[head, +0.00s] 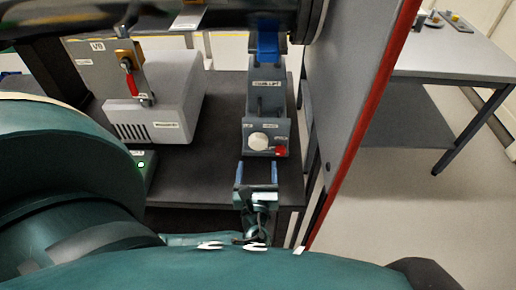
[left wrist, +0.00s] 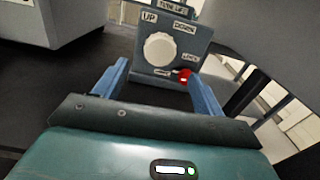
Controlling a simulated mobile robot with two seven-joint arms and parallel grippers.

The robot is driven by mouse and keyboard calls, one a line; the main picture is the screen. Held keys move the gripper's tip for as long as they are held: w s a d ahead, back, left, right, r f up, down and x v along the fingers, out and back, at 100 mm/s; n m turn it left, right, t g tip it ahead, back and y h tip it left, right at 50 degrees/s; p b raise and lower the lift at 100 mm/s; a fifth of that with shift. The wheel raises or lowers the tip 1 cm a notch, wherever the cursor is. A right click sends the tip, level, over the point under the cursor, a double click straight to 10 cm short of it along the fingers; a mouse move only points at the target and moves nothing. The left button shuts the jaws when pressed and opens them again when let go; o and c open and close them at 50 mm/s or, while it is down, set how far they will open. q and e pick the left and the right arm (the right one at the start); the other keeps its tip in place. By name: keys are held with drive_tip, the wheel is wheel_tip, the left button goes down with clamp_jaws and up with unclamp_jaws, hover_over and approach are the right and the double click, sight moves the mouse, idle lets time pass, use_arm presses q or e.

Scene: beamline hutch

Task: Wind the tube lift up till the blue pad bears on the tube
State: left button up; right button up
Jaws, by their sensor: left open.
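The tube lift (head: 265,105) is a blue-grey stand with a sloped front panel. Its white round knob (head: 259,141) sits below UP and DOWN labels and shows large in the left wrist view (left wrist: 159,49). A red lock knob (head: 280,151) is at the panel's lower right, also in the left wrist view (left wrist: 184,76). The blue pad (head: 268,47) is at the top of the lift, under the dark tube (head: 150,24); I cannot tell whether they touch. My left gripper (head: 257,172) is open and empty, just in front of the panel, its blue fingers (left wrist: 160,70) apart below the white knob.
The lift stands on a dark shelf (head: 190,175). A grey box with vents (head: 165,105) and a red-handled valve (head: 131,85) are to its left. A grey panel with a red edge (head: 385,90) stands close on the right. A side table (head: 450,58) is beyond it.

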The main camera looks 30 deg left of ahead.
sight(258, 146)
use_arm(q)
drive_tip(key=x, duration=0.7)
drive_tip(key=shift+a, duration=0.1)
drive_tip(key=shift+c, duration=0.4)
drive_tip(key=c, duration=0.9)
drive_tip(key=shift+f+n+b, duration=0.25)
drive_tip(key=shift+n+b, duration=0.1)
drive_tip(key=shift+n, duration=0.25)
drive_tip(key=shift+n+b, duration=0.35)
drive_tip(key=shift+n, duration=0.15)
drive_tip(key=shift+n+b, duration=0.3)
drive_tip(key=shift+n, duration=0.3)
drive_tip(key=shift+r+n, duration=0.1)
drive_tip(key=shift+n, duration=0.2)
drive_tip(key=shift+r, duration=0.1)
drive_tip(key=o, duration=1)
use_arm(e)
drive_tip(key=shift+a+f, duration=0.25)
drive_tip(key=shift+a, duration=0.1)
